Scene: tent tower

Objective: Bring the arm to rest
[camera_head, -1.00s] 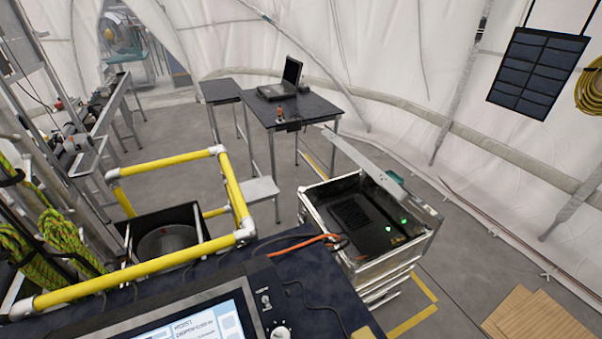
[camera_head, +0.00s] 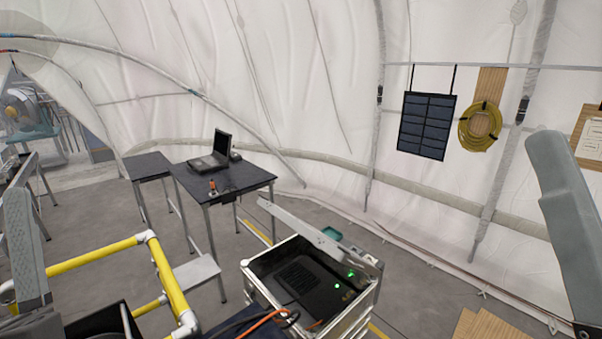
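Part of my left arm, a grey link, stands at the left edge. Part of my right arm, a larger grey link, rises at the right edge. I can make out no gripper fingers on either arm, so whether they hold anything is hidden.
An open metal case (camera_head: 252,281) with green lights stands at the lower middle. A yellow rail frame (camera_head: 92,256) is at lower left. Farther back, a dark table (camera_head: 245,180) bears a laptop (camera_head: 222,145). A solar panel (camera_head: 426,124) and a yellow cable coil (camera_head: 466,128) hang at right.

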